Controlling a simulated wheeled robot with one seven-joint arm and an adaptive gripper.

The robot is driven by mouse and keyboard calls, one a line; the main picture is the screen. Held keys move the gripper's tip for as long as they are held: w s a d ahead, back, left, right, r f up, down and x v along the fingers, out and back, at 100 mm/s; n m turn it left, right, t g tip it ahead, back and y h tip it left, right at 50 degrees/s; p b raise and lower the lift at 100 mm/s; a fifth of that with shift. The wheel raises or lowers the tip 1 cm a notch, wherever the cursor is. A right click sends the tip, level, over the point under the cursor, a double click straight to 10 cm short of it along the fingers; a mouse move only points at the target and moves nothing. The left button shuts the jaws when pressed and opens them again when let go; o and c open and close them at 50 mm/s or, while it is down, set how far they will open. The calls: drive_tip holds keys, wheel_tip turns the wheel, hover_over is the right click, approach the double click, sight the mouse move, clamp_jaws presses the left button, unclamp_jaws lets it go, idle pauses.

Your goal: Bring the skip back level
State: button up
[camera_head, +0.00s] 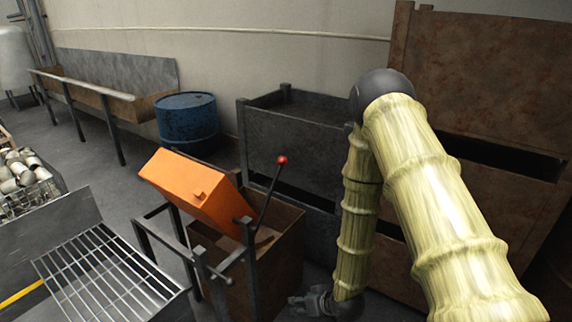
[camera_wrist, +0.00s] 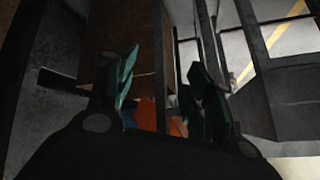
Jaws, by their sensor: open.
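The orange skip (camera_head: 198,192) is tilted in its dark frame above an open rusty box (camera_head: 277,262). A lever with a red knob (camera_head: 282,160) rises beside the skip's right side. My gripper (camera_head: 310,303) is low, right of the rusty box, at the bottom of the head view. The skip's inside is hidden.
A metal grating (camera_head: 105,275) and a bin of metal pieces (camera_head: 25,185) are at left. A blue drum (camera_head: 187,122) stands behind the skip. Dark metal crates (camera_head: 290,125) and a large rusty cabinet (camera_head: 485,75) stand close behind my arm. Some floor is clear at left.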

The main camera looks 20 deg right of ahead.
drive_tip(key=w+d+r+n+t+y+b, duration=0.1)
drive_tip(key=w+d+r+n+t+y, duration=0.25)
drive_tip(key=w+r, duration=1.2)
drive_tip(key=n+t+y, duration=0.1)
drive_tip(key=t+y, duration=0.2)
drive_tip(key=t, duration=0.1)
approach(286, 162)
drive_tip(key=w, duration=0.1)
drive_tip(key=p+x, duration=0.2)
drive_tip(key=x, duration=0.9)
drive_tip(key=shift+s+a, duration=0.1)
drive_tip(key=shift+a, duration=0.05)
drive_tip(key=shift+a, duration=0.1)
clamp_jaws()
